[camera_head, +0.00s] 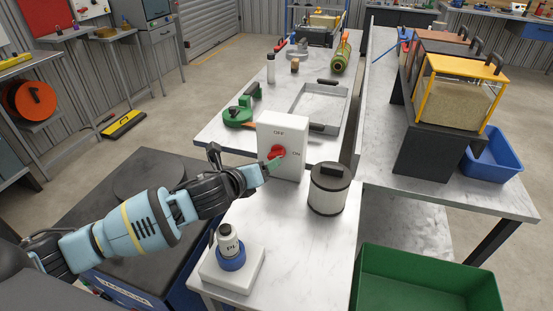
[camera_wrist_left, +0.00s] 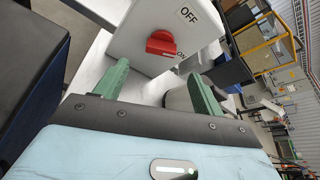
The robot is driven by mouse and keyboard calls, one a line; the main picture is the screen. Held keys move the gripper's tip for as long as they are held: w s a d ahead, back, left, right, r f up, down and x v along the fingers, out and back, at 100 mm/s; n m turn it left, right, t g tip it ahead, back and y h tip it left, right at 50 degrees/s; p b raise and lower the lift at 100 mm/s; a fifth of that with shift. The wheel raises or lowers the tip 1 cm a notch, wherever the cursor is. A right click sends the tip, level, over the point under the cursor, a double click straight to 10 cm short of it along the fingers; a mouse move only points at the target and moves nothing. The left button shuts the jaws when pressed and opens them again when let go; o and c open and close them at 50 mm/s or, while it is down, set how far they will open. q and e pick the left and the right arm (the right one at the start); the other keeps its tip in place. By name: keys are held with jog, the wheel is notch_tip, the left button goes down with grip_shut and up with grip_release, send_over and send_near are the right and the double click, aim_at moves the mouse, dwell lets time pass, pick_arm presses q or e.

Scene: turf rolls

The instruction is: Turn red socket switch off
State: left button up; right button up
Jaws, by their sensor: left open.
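A white switch box (camera_head: 292,128) stands upright on the marble-topped table, with OFF printed at the top of its face and ON at the right. Its red knob (camera_head: 277,152) is at mid-face; in the left wrist view the knob (camera_wrist_left: 161,44) seems turned toward the ON side. My left gripper (camera_head: 271,164) is open close in front of the knob. In the left wrist view its green fingers (camera_wrist_left: 158,70) are apart and the knob lies beyond their tips, not gripped. Whether a finger touches it I cannot tell. My right gripper is not in view.
A black-lidded canister (camera_head: 329,190) stands just right of the box. A small bottle in a blue ring (camera_head: 230,250) sits on a white base at the front. A metal tray (camera_head: 320,104) and a green tool (camera_head: 238,114) lie behind. A green bin (camera_head: 425,285) is at lower right.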

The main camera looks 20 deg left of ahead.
aim_at(277, 155)
pick_arm(q)
jog(key=x, duration=0.7)
jog(key=shift+w+b, duration=0.3)
jog(key=shift+b, duration=0.15)
jog(key=shift+d, duration=0.1)
jog(key=shift+c, duration=0.3)
jog(key=c, duration=0.9)
